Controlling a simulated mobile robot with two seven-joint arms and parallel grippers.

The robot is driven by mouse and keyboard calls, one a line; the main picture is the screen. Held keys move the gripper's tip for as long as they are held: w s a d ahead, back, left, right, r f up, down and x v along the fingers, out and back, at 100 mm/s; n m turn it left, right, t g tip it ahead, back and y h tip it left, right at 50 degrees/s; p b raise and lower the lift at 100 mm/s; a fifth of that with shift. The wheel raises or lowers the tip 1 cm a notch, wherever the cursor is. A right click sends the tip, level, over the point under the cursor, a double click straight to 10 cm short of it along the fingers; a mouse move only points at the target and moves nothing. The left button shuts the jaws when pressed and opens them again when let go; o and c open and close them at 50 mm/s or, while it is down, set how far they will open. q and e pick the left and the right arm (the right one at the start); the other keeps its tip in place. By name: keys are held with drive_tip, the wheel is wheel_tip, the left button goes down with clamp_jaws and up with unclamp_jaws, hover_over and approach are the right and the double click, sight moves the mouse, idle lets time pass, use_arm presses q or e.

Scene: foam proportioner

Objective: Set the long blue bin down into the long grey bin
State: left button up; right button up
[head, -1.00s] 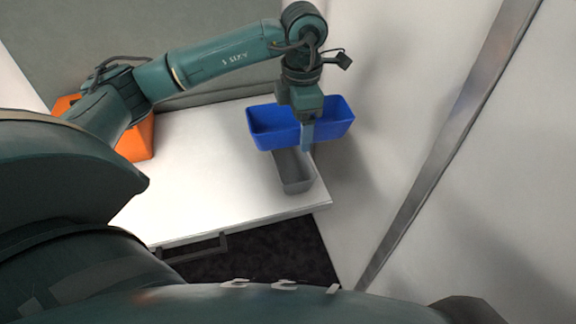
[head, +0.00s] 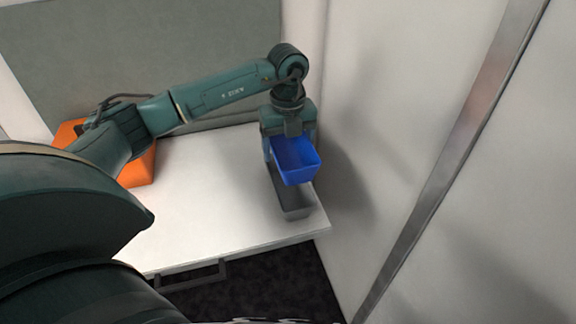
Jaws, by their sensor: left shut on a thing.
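The long blue bin (head: 298,163) hangs from my left gripper (head: 290,146) in the head view, above the right end of the white table. The gripper points down and is shut on the bin. The long grey bin (head: 297,207) sits on the table below it, close to the table's right front corner. The blue bin now runs lengthwise roughly along the grey bin and hides much of it; the grey bin's near end shows. The blue bin appears raised above the grey one, though the exact gap cannot be told. My right gripper is out of view.
A pale wall (head: 352,190) rises close to the table's right edge. A grey panel (head: 130,50) stands behind.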

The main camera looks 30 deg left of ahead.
sight(288, 156)
use_arm(q)
drive_tip(key=shift+f, duration=0.65)
wheel_tip(288, 156, down, 3)
drive_tip(key=shift+f+p, duration=0.1)
drive_tip(key=shift+p, duration=0.2)
drive_tip(key=shift+f, duration=0.4)
drive_tip(key=shift+f+b, duration=0.35)
drive_tip(key=shift+b, duration=0.15)
drive_tip(key=o, duration=1)
drive_tip(key=shift+o, duration=0.2)
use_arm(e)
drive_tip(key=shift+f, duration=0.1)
